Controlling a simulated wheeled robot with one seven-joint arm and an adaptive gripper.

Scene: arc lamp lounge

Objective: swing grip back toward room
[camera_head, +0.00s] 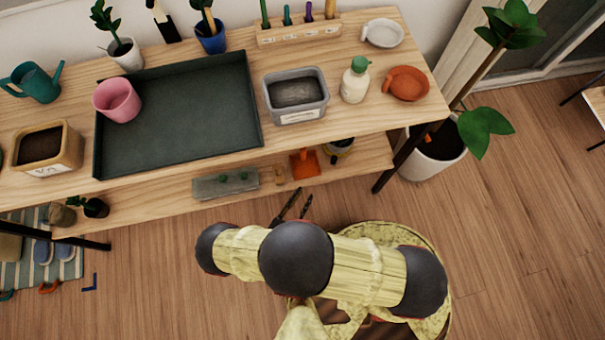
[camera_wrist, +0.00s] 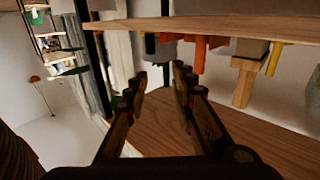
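My gripper (camera_wrist: 161,80) shows in the wrist view with its two dark fingers apart and nothing between them. In the head view its fingertips (camera_head: 293,205) show just in front of the lower shelf of the wooden potting bench (camera_head: 330,172). My arm's rounded links hide the rest of it there. The wrist view looks upside down: the shelf edge (camera_wrist: 215,27) runs across the top, with things appearing to hang below it. The fingers touch nothing that I can make out.
On the lower shelf are a grey block (camera_head: 225,185) and an orange scoop (camera_head: 305,164). The bench top holds a dark green tray (camera_head: 180,140), a grey tub (camera_head: 296,112) and a white bottle (camera_head: 355,85). A large potted plant (camera_head: 433,160) stands at the bench's right end.

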